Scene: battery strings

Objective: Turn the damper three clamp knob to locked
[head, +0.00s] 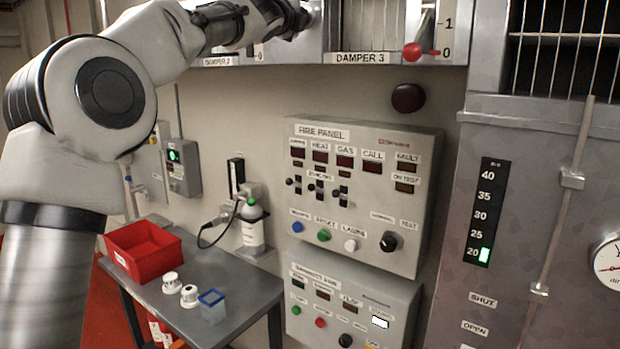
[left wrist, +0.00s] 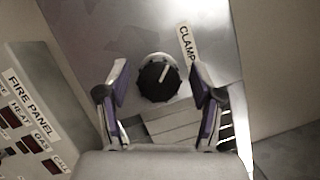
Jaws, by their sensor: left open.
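The clamp knob (left wrist: 157,79) is round and black with a white pointer line, on a grey metal plate in the left wrist view. Its pointer slants to the upper right in that picture. A label reading CLAMP (left wrist: 187,45) is beside it. My left gripper (left wrist: 160,69) is open, with one finger on each side of the knob and gaps showing between. The knob is not visible there. My right gripper is not in view.
The damper 3 lever has a red ball (head: 413,52) near the 0 mark. Below is the fire panel (head: 365,150) with switches and knobs. A side table (head: 240,310) holds a red bin (head: 143,250), white parts and a blue container.

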